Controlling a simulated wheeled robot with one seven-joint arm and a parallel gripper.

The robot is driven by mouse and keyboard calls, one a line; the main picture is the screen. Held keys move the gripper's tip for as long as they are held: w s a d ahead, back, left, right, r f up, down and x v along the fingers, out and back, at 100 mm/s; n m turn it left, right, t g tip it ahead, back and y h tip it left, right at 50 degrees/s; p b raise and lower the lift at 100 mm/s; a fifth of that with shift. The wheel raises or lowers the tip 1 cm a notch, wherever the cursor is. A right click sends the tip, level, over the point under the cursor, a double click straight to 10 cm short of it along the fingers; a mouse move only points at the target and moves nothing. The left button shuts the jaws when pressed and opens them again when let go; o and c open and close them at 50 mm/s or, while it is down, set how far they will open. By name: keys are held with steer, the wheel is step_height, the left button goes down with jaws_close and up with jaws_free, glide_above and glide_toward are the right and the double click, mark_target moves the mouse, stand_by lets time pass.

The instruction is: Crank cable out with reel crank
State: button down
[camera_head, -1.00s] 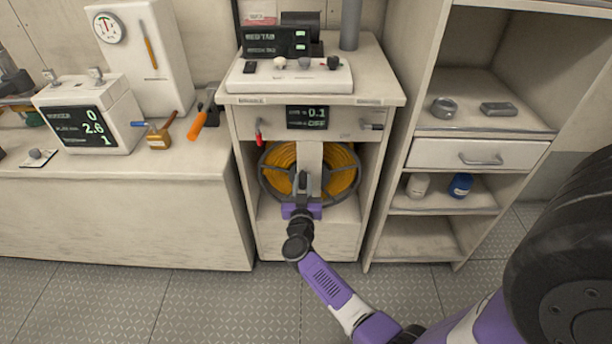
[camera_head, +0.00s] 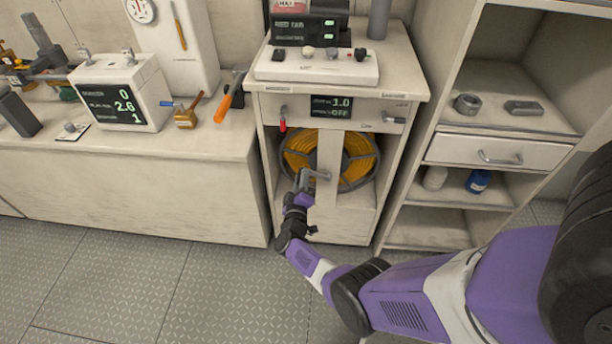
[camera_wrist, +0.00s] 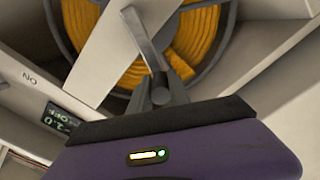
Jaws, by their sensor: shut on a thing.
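The cable reel (camera_head: 355,160), wound with orange cable, sits in the open bay of the cabinet behind a pale upright bar. The grey reel crank (camera_head: 321,174) is in front of this bar. My gripper (camera_head: 304,182) is shut on the crank's handle end, to the left of the bar. In the wrist view the crank arm (camera_wrist: 146,38) runs down to my gripper (camera_wrist: 162,88), whose fingers close around its end and hide the grip.
A red-tipped lever (camera_head: 283,122) hangs left of the display. The bay's side walls stand close around my gripper. A shelf unit (camera_head: 430,195) stands to the right, a workbench (camera_head: 130,180) to the left. The floor in front is clear.

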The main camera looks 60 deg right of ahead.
step_height(320, 180, down, 7)
steer(key=n+b, duration=0.5)
steer(key=n, duration=0.3)
steer(key=shift+n, duration=0.3)
steer(key=c, duration=1.2)
jaws_free()
steer(key=shift+c, duration=0.2)
steer(key=p+v, duration=0.3)
steer(key=v, duration=0.4)
steer(key=shift+a, duration=0.4)
